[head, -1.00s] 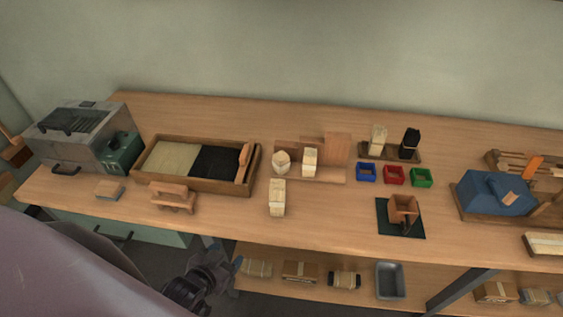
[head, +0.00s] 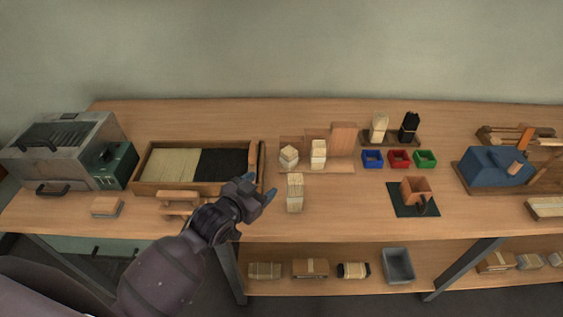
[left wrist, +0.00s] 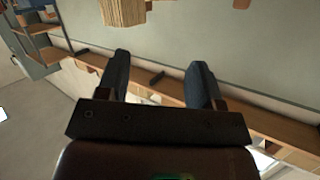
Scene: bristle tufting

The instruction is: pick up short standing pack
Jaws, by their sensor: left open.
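A pale bristle pack (head: 295,193) stands upright at the front of the bench. Behind it, another pale pack (head: 318,154) and a lower, rounder pack (head: 289,157) stand on a wooden board. I cannot tell for sure which one is the short pack. My left gripper (head: 257,190) is open and empty, just left of the front pack and apart from it. In the left wrist view its two blue-grey fingers (left wrist: 158,72) are spread with nothing between them. A pale pack (left wrist: 125,12) is cut off at that view's top edge. My right gripper is not in view.
A wooden tray (head: 200,190) of pale and black bristles lies behind my left arm. Wooden brackets (head: 178,198) are close to its wrist. Blue, red (head: 399,159) and green bins and a dark mat (head: 400,208) are to the right. The bench between front pack and mat is clear.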

